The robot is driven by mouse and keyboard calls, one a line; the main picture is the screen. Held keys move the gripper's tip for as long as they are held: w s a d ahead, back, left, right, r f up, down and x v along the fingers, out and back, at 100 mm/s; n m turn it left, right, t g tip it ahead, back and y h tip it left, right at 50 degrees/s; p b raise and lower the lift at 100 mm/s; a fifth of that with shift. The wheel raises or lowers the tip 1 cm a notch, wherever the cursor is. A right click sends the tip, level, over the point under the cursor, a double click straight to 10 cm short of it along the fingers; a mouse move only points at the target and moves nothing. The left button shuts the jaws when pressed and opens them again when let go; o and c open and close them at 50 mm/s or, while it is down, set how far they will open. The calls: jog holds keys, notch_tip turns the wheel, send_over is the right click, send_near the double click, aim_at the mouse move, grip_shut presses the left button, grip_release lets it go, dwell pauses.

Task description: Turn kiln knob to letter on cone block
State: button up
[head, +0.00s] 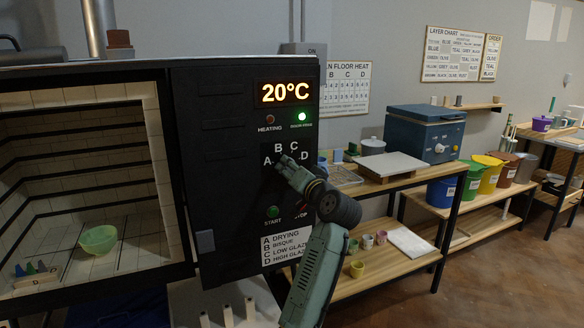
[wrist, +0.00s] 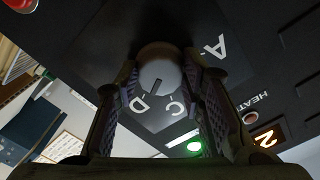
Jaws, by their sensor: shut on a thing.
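The kiln knob (wrist: 165,77) is a pale round dial between my fingers in the wrist view. Its dark pointer mark slants toward the letter D (wrist: 140,104). C (wrist: 175,109) and A (wrist: 215,47) also show; B is hidden behind a finger there. My gripper (wrist: 160,88) is shut on the knob. In the head view my gripper (head: 283,163) covers the knob, below the letters A, B, C, D. The cone block (head: 38,283) sits on the kiln floor at lower left, with small dark cones on it and a letter that looks like D.
The kiln door stands open, and a green bowl (head: 98,239) is inside. The display (head: 285,92) reads 20°C, with a lit green lamp (head: 302,117) below it. The START button (head: 272,212) is below the knob. A workbench (head: 405,178) with pots stands to the right.

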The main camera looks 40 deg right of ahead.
jog(key=shift+w+a+r+m, duration=0.3)
jog(key=shift+r+m, duration=0.1)
jog(key=shift+m, duration=0.1)
jog(key=o, duration=1.1)
jog(key=shift+d+f, duration=0.1)
jog(key=shift+f, duration=0.2)
jog(key=shift+o, duration=0.2)
jog(key=shift+s+d, duration=0.1)
jog(key=shift+s, duration=0.3)
jog(key=v, duration=1.1)
jog(key=shift+a, duration=0.25)
